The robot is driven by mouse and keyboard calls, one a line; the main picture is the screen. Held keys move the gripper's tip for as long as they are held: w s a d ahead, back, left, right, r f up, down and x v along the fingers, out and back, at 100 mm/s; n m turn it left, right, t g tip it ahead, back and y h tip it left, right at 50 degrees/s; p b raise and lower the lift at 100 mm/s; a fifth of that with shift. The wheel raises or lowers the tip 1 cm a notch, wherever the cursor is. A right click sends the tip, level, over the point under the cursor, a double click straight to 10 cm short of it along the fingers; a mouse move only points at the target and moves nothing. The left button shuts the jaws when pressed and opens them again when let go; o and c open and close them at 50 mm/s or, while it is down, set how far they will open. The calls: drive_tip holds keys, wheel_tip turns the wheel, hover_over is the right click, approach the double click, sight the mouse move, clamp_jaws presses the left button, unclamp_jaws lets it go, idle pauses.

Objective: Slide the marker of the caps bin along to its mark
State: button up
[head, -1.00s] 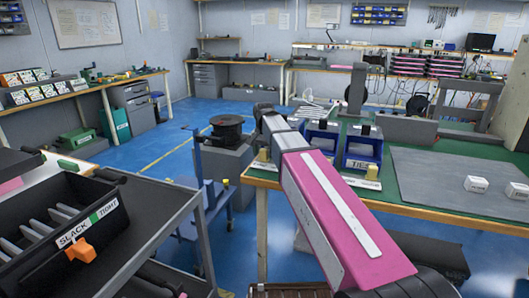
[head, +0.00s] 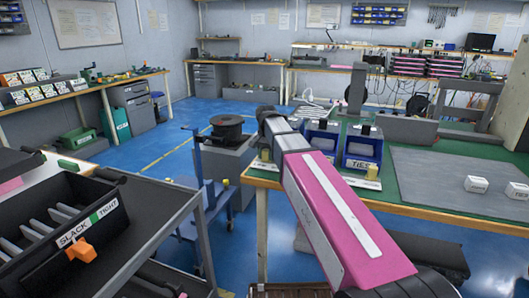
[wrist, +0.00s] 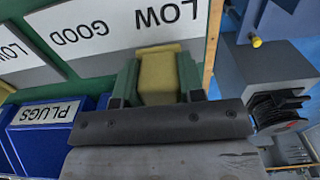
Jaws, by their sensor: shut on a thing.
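The yellow marker (wrist: 158,75) is in the wrist view, between the green fingers of my gripper (wrist: 158,65), which is shut on it. A white plate (wrist: 120,28) lettered LOW and GOOD lies just beyond. The marker stands by the LOW word, with GOOD off to its left. The caps bin is not visible in the wrist view; my gripper's dark body covers that area. In the head view my arm hides the gripper, and a yellow piece (head: 262,157) shows at the table's left end.
The blue PLUGS bin (wrist: 45,125) stands left in the wrist view. The TIES bin (head: 361,150) and its yellow marker (head: 372,171) are farther right on the green table. A grey mat (head: 450,175) holds white boxes. A black reel (head: 228,126) stands beyond the table's left edge.

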drive_tip(key=shift+s+d, duration=0.4)
drive_tip(key=shift+d, duration=0.7)
drive_tip(key=shift+s+d, duration=0.45)
drive_tip(key=shift+d, duration=0.65)
drive_tip(key=shift+s+d, duration=0.4)
drive_tip(key=shift+d, duration=0.7)
drive_tip(key=o, duration=1)
drive_tip(key=shift+o, duration=0.2)
drive_tip(key=shift+w+a, duration=0.1)
wheel_tip(320, 180, up, 7)
